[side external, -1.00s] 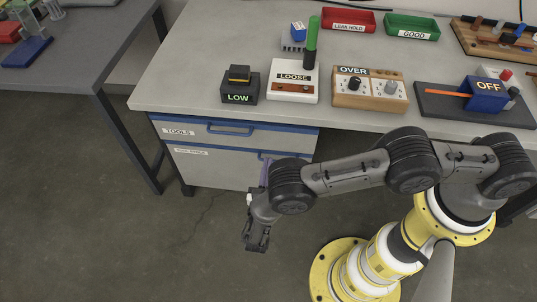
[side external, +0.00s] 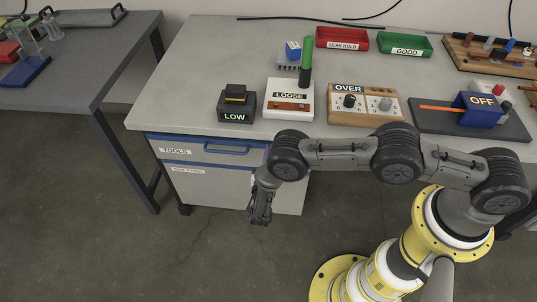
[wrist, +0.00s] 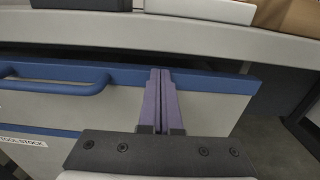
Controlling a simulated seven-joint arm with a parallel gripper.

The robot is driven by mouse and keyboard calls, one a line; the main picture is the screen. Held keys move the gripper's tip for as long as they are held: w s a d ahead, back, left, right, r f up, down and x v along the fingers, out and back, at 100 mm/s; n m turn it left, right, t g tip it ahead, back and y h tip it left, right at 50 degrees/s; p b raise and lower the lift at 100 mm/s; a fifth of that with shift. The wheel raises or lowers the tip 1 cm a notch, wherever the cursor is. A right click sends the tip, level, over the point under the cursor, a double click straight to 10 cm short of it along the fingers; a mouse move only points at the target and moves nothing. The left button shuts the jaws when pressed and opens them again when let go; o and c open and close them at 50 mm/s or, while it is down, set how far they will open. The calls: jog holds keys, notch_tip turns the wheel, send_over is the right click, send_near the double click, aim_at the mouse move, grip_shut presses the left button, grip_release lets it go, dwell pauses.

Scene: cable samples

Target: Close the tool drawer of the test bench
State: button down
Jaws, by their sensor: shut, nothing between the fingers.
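The tool drawer (side external: 190,151) is the top drawer under the test bench. It has a grey front, a blue top edge, a blue bar handle and a TOOLS label. In the wrist view its front (wrist: 212,112) fills the middle, with the handle (wrist: 55,82) at the left. A dark gap shows between its top edge and the bench top; how far it stands out is hard to tell. My gripper (wrist: 160,74) is shut and empty, its purple fingers pointing at the drawer front right of the handle. Contact cannot be told. In the side view my arm mostly hides the fingers.
A lower drawer (side external: 215,188) sits below. The bench top (side external: 190,75) overhangs the drawers and carries a LOW box (side external: 236,116), a LOOSE box (side external: 289,105) and an OVER box (side external: 362,104). A second table (side external: 95,65) stands at left. The floor in front is clear.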

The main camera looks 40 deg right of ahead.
jog(key=shift+x, duration=1.35)
jog(key=shift+a, duration=0.1)
